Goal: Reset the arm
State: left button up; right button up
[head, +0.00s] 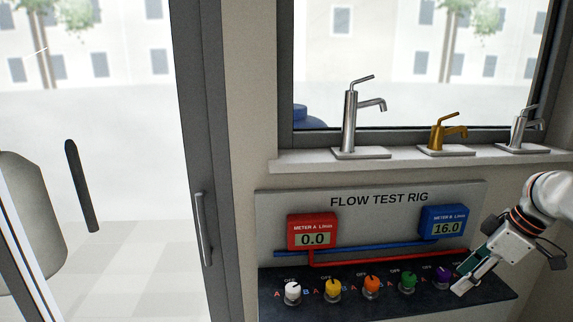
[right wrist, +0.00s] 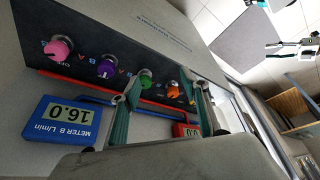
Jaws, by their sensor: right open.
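My right gripper (head: 463,279) is at the right end of the flow test rig (head: 375,219), in front of the knob panel, and covers part of it. In the right wrist view my right gripper (right wrist: 163,90) has its two green-padded fingers spread apart, with nothing held between them. Beyond the fingers is the row of knobs, with the green knob (right wrist: 145,80) showing between them. My left gripper is not seen in the head view.
The rig has a red meter A (head: 312,232) reading 0.0 and a blue meter B (head: 446,223) reading 16.0. White (head: 292,291), yellow (head: 333,288), orange (head: 372,285) and purple (head: 443,275) knobs show. A pink knob (right wrist: 60,46) shows too. Taps stand on the sill (head: 410,158) above.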

jog(key=s+a+f+n+t, duration=0.1)
jog(key=s+a+f, duration=0.2)
jog(key=a+f, duration=0.35)
jog(key=s+a+f+n+t+h, duration=0.1)
jog(key=s+a+f, duration=0.1)
jog(key=a+f, duration=0.45)
jog(key=s+a+f+n+t, duration=0.1)
jog(key=s+a+f, duration=0.2)
jog(key=a+f, duration=0.35)
jog(key=s+d+f+m+t+h, duration=0.1)
jog(key=s+d+m+h, duration=0.55)
jog(key=s+d, duration=0.9)
jog(key=a+f+m+t+y, duration=0.2)
jog(key=a+f+y, duration=0.4)
jog(key=a+f, duration=0.9)
jog(key=shift+w+a+f+t, duration=0.15)
jog(key=shift+a+f+t, duration=0.15)
jog(key=shift+f+t, duration=0.45)
